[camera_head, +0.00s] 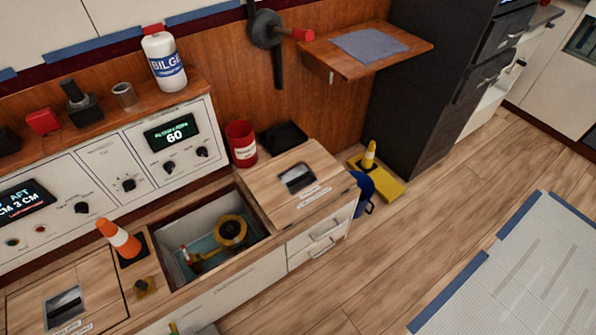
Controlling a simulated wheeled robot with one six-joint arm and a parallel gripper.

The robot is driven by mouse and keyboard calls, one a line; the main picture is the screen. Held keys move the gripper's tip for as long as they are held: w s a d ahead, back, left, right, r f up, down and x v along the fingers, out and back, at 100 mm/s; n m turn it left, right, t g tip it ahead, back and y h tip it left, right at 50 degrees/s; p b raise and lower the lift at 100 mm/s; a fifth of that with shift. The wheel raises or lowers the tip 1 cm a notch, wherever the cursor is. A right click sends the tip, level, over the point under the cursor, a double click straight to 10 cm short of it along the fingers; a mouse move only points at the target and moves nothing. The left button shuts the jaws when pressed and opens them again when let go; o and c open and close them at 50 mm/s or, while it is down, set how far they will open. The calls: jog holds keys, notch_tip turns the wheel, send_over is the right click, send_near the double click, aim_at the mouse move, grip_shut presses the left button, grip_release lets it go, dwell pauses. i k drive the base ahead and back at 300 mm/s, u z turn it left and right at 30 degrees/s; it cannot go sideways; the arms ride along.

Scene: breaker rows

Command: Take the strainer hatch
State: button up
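Two wooden hatch panels show, each with a dark recessed pull and a white label too small to read. One hatch panel (270,196) is on the counter top to the right of an open well. The other hatch panel (28,299) is at the lower left, flush with the counter top. I cannot tell from the labels which is the strainer hatch. The open well (176,270) between them holds a round yellow fitting (231,231) and red-handled pipework. My gripper is not in view.
A red can (241,144) and a black tray (283,138) are behind the right panel. A white BILGE bottle (163,60) stands on the shelf. Wooden floor at right is mostly clear.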

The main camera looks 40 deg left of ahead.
aim_at(289, 186)
jog(key=u, duration=0.35)
jog(key=i, duration=0.65)
jog(key=u, duration=1.2)
jog(key=i, duration=0.5)
jog(key=u, duration=0.55)
